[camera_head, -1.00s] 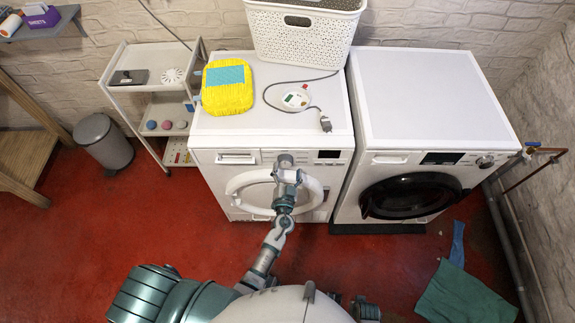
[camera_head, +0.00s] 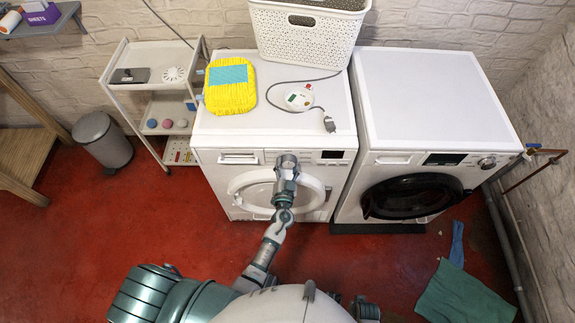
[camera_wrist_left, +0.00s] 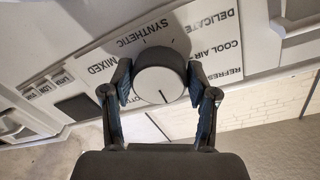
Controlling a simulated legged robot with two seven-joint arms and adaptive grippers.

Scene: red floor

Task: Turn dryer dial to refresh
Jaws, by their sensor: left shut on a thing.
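The dryer (camera_head: 229,181) is the white left machine with a round white door. My left gripper (camera_head: 287,158) is at its front panel and covers the dial in the head view. In the left wrist view the dial (camera_wrist_left: 158,78) is a round grey-white knob with a dark line near its lower edge. The fingers of my left gripper (camera_wrist_left: 160,85) are shut on it, one on each side. The panel's labels appear upside down around the knob: MIXED, SYNTHETIC, DELICATE, COOL AIR and the REFRESH label (camera_wrist_left: 222,74) at the right. My right gripper is not in view.
A yellow item (camera_head: 230,97), a white round device (camera_head: 299,98) with a cable and a white basket (camera_head: 306,36) sit on the dryer. A second machine (camera_head: 428,90) stands right. A cart (camera_head: 128,92) and a bin (camera_head: 103,141) stand left. A green cloth (camera_head: 463,299) lies on the floor.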

